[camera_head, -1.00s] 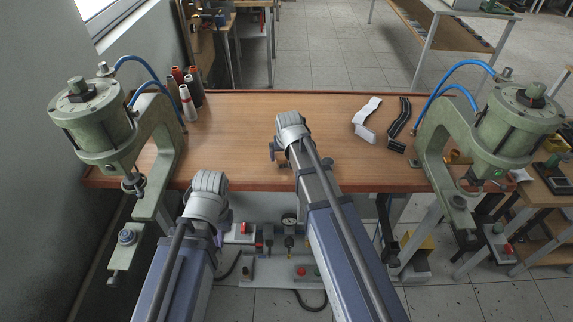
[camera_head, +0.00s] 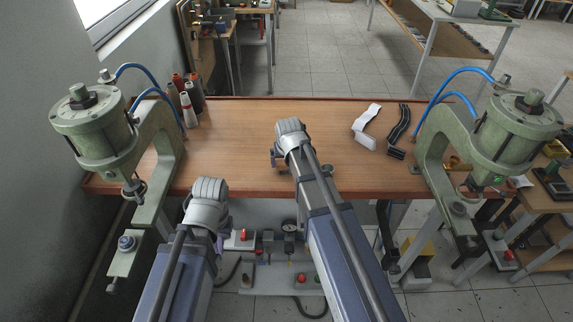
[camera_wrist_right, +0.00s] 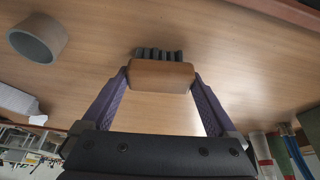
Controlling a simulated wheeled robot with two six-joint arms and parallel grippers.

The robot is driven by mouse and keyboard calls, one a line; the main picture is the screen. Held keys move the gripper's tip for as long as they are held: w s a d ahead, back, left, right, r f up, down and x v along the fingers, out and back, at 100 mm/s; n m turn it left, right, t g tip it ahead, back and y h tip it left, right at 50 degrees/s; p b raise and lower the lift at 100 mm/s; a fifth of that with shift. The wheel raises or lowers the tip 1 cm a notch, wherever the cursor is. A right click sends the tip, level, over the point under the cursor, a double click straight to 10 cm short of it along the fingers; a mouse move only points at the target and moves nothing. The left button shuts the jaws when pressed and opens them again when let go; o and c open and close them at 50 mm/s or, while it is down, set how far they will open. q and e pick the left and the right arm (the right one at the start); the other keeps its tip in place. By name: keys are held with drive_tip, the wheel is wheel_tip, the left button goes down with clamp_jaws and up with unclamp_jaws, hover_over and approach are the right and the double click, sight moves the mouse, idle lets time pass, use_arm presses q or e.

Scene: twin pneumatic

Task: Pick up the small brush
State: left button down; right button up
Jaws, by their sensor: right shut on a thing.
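The small brush (camera_wrist_right: 161,76) has a brown wooden block and a short row of dark bristles (camera_wrist_right: 159,55). In the right wrist view it sits between the two purple fingers of my right gripper (camera_wrist_right: 162,80), which is shut on the block's ends. The bristles point away from the palm, with the wooden tabletop behind them. In the head view the right gripper (camera_head: 280,158) is over the middle of the table, and its own wrist hides the brush. My left gripper (camera_head: 219,238) is in front of the table's near edge; its fingers are mostly hidden behind the wrist.
Green presses stand left (camera_head: 98,128) and right (camera_head: 513,130) of the wooden table (camera_head: 235,135). Several spools (camera_head: 188,108) stand at the back left. White (camera_head: 366,125) and black (camera_head: 399,130) strips lie at right. A grey ring (camera_wrist_right: 36,40) shows in the wrist view.

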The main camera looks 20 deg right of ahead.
drive_tip(key=shift+r, duration=0.15)
wheel_tip(320, 180, up, 10)
drive_tip(key=p, duration=1)
drive_tip(key=o, duration=1)
drive_tip(key=shift+f, duration=0.2)
drive_tip(key=shift+c, duration=0.2)
drive_tip(key=c, duration=0.7)
wheel_tip(320, 180, down, 3)
drive_tip(key=b, duration=0.3)
drive_tip(key=shift+f, duration=0.1)
